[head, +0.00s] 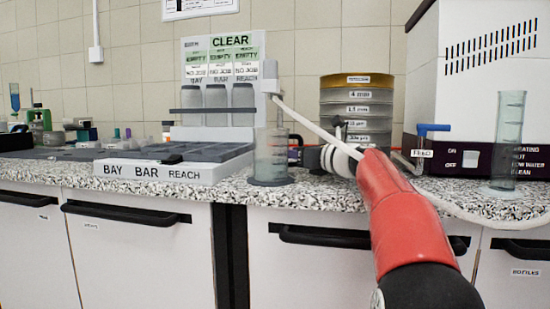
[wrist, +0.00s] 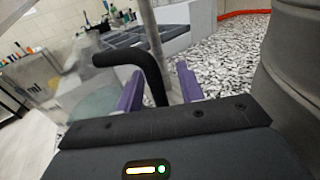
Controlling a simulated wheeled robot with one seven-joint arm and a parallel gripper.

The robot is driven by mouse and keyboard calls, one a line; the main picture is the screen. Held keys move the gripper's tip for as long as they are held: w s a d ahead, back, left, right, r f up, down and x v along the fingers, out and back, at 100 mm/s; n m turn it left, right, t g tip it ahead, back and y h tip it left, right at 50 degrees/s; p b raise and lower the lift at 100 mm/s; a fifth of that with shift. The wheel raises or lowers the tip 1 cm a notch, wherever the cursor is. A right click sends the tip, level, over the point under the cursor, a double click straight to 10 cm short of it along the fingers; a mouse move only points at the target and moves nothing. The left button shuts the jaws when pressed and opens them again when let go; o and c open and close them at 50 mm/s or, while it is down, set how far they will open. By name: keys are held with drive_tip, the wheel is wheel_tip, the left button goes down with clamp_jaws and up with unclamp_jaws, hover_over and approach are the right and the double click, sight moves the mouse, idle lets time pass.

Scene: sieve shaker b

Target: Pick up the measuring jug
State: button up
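The measuring jug (head: 270,158) is a clear, upright vessel on the speckled worktop, in front of the right end of the BAY BAR tray. In the head view my gripper (head: 297,157) is close at its right side, partly hidden by my wrist. In the wrist view the jug's pale translucent body (wrist: 88,92) is at the left, blurred. A curved black bar, seemingly its handle (wrist: 140,62), reaches between the purple fingers of my gripper (wrist: 160,88). The fingers stand apart, with gaps visible beside the bar. I see no clear grip on it.
A stack of sieves (head: 356,105) stands behind my arm. A tall clear cylinder (head: 508,140) stands at the right by a white machine (head: 490,60). The BAY BAR tray (head: 155,171) lies at the left. A pale hose or cable (head: 310,122) crosses near my wrist.

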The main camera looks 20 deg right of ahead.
clamp_jaws()
drive_tip(key=shift+r, duration=0.15)
idle(0.4)
